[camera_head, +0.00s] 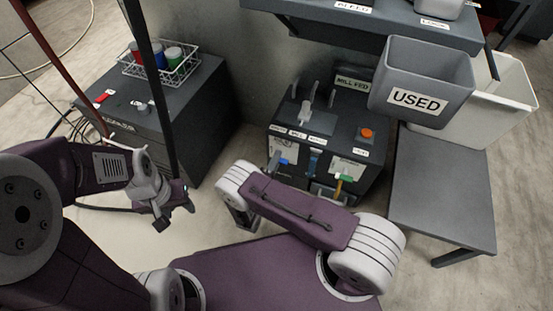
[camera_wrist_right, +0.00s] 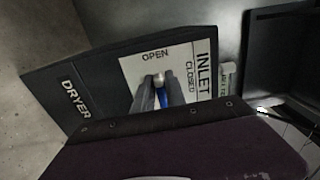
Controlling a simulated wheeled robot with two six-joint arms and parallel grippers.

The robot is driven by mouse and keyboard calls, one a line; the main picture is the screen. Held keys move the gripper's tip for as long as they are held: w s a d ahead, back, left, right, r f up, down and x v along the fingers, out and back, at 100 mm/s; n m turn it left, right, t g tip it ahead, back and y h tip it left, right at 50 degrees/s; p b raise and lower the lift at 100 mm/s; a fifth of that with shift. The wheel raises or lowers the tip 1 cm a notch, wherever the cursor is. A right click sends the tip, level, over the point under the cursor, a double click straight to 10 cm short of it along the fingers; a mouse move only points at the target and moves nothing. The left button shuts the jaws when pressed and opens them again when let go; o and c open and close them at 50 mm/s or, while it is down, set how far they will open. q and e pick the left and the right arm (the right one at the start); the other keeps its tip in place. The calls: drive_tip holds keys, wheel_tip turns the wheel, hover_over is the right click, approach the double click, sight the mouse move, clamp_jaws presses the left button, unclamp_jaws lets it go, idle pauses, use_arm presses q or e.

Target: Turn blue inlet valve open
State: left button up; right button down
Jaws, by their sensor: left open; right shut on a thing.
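The blue inlet valve (camera_head: 284,161) is on the front of the dark dryer cabinet in the head view, against a white plate. In the right wrist view its blue handle (camera_wrist_right: 163,98) shows between the two fingers of my right gripper (camera_wrist_right: 161,92), which is shut on it. The plate (camera_wrist_right: 133,70) reads OPEN along its top and CLOSED down its right side, beside INLET. The fingers cover much of the handle, so its exact angle is unclear. My right gripper is hidden behind my arm in the head view. My left gripper (camera_head: 174,214) is open and empty, left of the cabinet.
An orange button (camera_head: 367,133) is on the cabinet top. A grey USED bin (camera_head: 417,78) stands above a grey table (camera_head: 443,190). A wire basket (camera_head: 160,66) with jars is at left.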

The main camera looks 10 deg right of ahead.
idle(0.3)
drive_tip(key=c, duration=1.5)
unclamp_jaws()
